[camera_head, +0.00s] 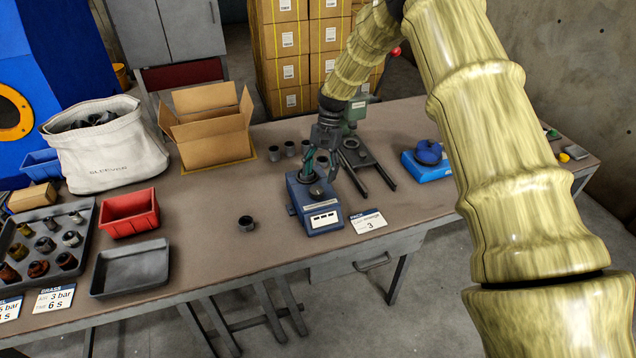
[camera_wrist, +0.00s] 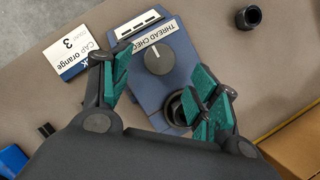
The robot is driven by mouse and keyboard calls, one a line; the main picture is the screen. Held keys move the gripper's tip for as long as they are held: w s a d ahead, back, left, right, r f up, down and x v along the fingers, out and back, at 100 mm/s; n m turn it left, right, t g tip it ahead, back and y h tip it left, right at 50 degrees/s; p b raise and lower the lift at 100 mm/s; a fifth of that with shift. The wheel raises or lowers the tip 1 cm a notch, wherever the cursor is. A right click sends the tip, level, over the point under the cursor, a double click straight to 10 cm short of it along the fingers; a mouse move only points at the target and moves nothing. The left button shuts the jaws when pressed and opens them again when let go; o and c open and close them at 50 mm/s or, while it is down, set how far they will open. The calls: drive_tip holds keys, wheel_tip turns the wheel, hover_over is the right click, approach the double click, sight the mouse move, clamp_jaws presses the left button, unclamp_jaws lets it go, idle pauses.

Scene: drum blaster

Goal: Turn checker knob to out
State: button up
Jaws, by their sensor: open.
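The thread checker is a small blue box (camera_head: 319,218) on the table, and it fills the middle of the wrist view (camera_wrist: 147,97). Its round grey knob (camera_wrist: 159,59) carries a short white pointer mark, which points toward the box's "THREAD CHECK" label strip (camera_wrist: 142,36). The knob also shows small in the head view (camera_head: 316,191). A dark round socket (camera_wrist: 178,108) is beside the knob, partly hidden by a finger. My gripper (camera_head: 312,162) is over the box, its teal fingers apart and empty (camera_wrist: 160,84). The knob is in line with the gap between them, not gripped.
A card (camera_head: 368,221) reading "CAP orange 3" lies beside the box. A dark cup (camera_head: 246,223) stands to its left, with several more behind. A dark stand (camera_head: 362,160) is close behind right.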

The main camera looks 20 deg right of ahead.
drive_tip(key=v, duration=0.6)
drive_tip(key=shift+w+r, duration=0.2)
drive_tip(key=shift+r, duration=0.1)
drive_tip(key=shift+d, duration=0.1)
